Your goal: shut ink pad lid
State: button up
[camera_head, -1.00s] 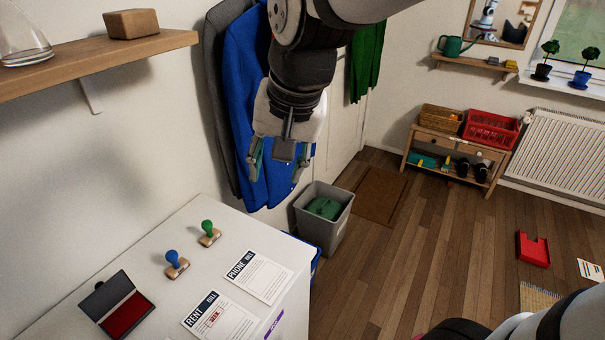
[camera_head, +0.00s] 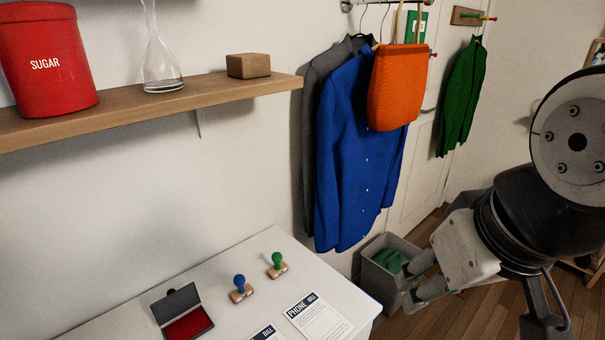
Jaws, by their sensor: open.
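The ink pad (camera_head: 188,326) lies on the white table at the bottom of the view, a black case with a red pad. Its dark lid (camera_head: 175,304) stands raised at the back, so the ink pad is open. My gripper (camera_head: 412,283) is at the right, well away from the ink pad, beyond the table's right end and in front of the grey bin. Its fingers point left and are apart, with nothing seen between them.
A blue-handled stamp (camera_head: 240,286) and a green-handled stamp (camera_head: 277,264) stand right of the ink pad, near a phone bill (camera_head: 318,318). A wooden shelf (camera_head: 150,108) overhangs at upper left, holding a red sugar tin (camera_head: 45,60), a glass flask (camera_head: 160,70) and a wooden block (camera_head: 248,66).

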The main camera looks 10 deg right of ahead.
aim_at(176, 304)
jog(key=i+l+u, duration=0.15)
jog(key=u, duration=1.35)
